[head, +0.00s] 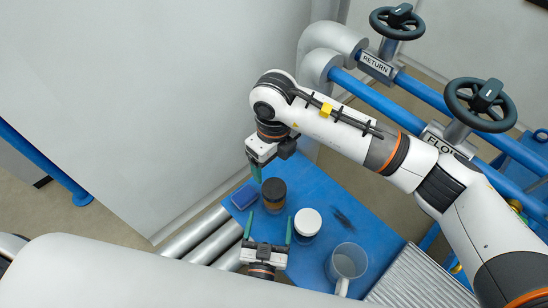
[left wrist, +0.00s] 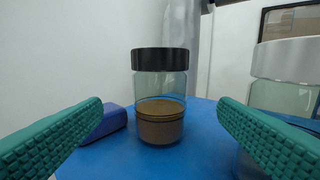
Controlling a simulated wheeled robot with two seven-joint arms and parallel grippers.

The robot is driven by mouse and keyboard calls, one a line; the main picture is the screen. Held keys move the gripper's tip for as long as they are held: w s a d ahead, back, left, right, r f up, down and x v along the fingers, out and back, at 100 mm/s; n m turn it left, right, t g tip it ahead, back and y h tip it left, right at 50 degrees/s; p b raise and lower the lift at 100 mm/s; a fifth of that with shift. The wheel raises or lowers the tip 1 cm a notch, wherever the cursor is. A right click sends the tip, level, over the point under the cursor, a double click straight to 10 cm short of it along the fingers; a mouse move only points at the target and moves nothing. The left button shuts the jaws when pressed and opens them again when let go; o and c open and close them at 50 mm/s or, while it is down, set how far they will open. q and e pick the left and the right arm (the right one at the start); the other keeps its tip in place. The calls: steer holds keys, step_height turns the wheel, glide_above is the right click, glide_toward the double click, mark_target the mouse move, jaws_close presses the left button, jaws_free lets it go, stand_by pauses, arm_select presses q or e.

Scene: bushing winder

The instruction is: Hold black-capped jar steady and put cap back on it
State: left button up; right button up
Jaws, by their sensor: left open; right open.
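The black-capped jar (head: 273,203) stands upright on the blue table; it is clear with brown contents (left wrist: 160,122). Its black cap (head: 273,187) rests on top and looks level in the left wrist view (left wrist: 160,60); I cannot tell whether it is screwed down. My left gripper (head: 268,229) is open and empty, on the near side of the jar, its green fingers pointing toward it. The jar shows between and beyond the fingertips in the left wrist view (left wrist: 160,130). My right gripper (head: 264,169) is open just behind the jar, above the table's far corner; one finger is mostly hidden.
A white-capped jar (head: 308,221) stands just right of the left gripper's fingers. A blue block (head: 244,196) lies left of the black-capped jar. A grey mug (head: 348,261) stands near the table's right side. A dark smudge marks the blue table (head: 318,188). A grey wall rises at left.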

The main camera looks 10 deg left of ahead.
arm_select(q)
steer(key=shift+s+d, duration=0.15)
steer(key=shift+s, duration=1.25)
steer(key=shift+s+d, duration=0.1)
steer(key=shift+s, duration=1.25)
